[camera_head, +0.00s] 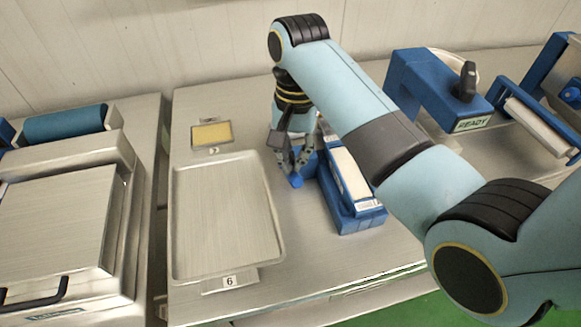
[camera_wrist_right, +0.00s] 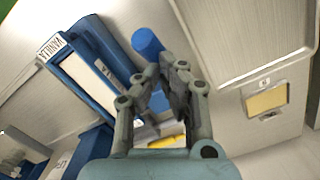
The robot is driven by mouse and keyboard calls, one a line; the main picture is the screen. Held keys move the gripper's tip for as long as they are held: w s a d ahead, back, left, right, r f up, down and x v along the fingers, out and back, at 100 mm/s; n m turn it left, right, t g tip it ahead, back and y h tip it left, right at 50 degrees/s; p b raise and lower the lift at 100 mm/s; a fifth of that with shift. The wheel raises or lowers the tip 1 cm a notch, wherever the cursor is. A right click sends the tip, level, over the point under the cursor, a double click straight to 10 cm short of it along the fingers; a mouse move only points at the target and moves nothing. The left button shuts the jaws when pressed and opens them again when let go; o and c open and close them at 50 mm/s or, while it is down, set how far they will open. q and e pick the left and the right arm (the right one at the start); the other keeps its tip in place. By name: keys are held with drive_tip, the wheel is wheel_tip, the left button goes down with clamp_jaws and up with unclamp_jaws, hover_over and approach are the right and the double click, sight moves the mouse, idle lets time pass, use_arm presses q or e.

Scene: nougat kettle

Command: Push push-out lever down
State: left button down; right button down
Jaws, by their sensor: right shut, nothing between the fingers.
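A blue push-out device (camera_head: 355,222) with a long white insert (camera_head: 350,175) stands on the steel table, right of the large tray. It shows in the wrist view (camera_wrist_right: 62,82) with a "VANILLA" label at its end. A blue cylindrical knob (camera_head: 296,180), which looks like the push-out lever's handle, sticks out on the device's tray side; the wrist view shows it (camera_wrist_right: 148,43) just beyond my fingertips. My right gripper (camera_head: 290,166) is shut and empty, pointing down right beside the knob; its fingers show in the wrist view (camera_wrist_right: 165,72). I cannot tell whether they touch the knob.
A large empty tray (camera_head: 225,268) marked 6 lies left of the device. A small yellow slab (camera_head: 212,134) lies behind it. A blue machine marked READY (camera_head: 425,85) stands at the back right. A steel machine with a blue roller (camera_head: 65,124) stands at left.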

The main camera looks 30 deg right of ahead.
sight(293, 173)
drive_tip(key=shift+f, duration=0.1)
drive_tip(key=shift+f+b, duration=0.7)
drive_tip(key=shift+f, duration=1.45)
drive_tip(key=shift+w+d+r+p, duration=0.25)
drive_tip(key=shift+w+d+p, duration=0.1)
drive_tip(key=shift+w+d, duration=0.2)
drive_tip(key=shift+w+d+r+p, duration=0.25)
drive_tip(key=shift+w+d+p, duration=0.1)
drive_tip(key=shift+w+d, duration=0.2)
drive_tip(key=shift+a, duration=0.1)
wheel_tip(293, 173, up, 8)
drive_tip(key=shift+w+d+f, duration=0.2)
drive_tip(key=shift+w+d, duration=0.1)
